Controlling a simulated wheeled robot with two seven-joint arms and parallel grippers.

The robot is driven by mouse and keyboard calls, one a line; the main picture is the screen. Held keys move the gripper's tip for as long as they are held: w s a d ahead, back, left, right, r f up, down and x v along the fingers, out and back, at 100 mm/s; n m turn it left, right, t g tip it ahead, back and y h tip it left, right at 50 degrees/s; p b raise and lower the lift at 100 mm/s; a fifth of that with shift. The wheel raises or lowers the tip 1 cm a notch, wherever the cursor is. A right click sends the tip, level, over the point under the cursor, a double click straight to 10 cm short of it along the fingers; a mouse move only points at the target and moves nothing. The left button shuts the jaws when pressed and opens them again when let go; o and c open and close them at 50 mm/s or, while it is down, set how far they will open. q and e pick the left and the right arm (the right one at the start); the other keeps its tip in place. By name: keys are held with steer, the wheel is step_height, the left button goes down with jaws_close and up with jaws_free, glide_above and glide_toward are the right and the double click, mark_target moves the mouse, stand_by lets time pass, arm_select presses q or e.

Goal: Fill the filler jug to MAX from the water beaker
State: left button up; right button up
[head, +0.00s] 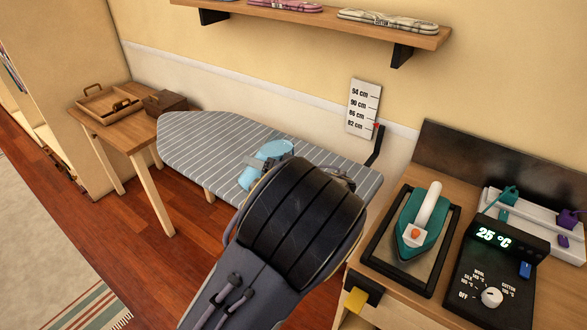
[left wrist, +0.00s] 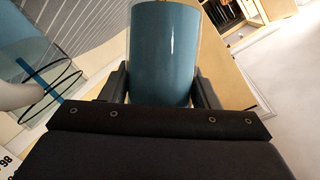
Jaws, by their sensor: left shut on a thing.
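My left gripper (left wrist: 163,95) is shut on a blue cylindrical vessel, which I take to be the water beaker (left wrist: 164,52); a finger shows on either side of it. In the head view its light-blue body (head: 274,150) shows above the striped board, just past my left wrist, and it looks tilted. At the left edge of the left wrist view is a clear, bluish vessel with dark rings and a blue strip, probably the filler jug (left wrist: 25,62). I cannot make it out in the head view, where my arm covers part of the board. The water level and MAX mark cannot be read. My right gripper is not in view.
A striped ironing board (head: 205,145) spans the middle. A height scale (head: 363,108) stands behind it. At right, a counter holds an iron (head: 422,222) and a control box (head: 490,260) reading 25 °C. A side table (head: 108,125) with a tray stands at left.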

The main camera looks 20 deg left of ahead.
arm_select(q)
steer(key=shift+s+a+f+m+y+p, duration=0.15)
steer(key=shift+m+y+p, duration=0.25)
steer(key=shift+m+p, duration=0.85)
stand_by(2.3)
steer(key=shift+s+a+r+m+y+p, duration=0.1)
steer(key=shift+r+m+y+p, duration=0.45)
steer(key=shift+p, duration=1.6)
stand_by(1.1)
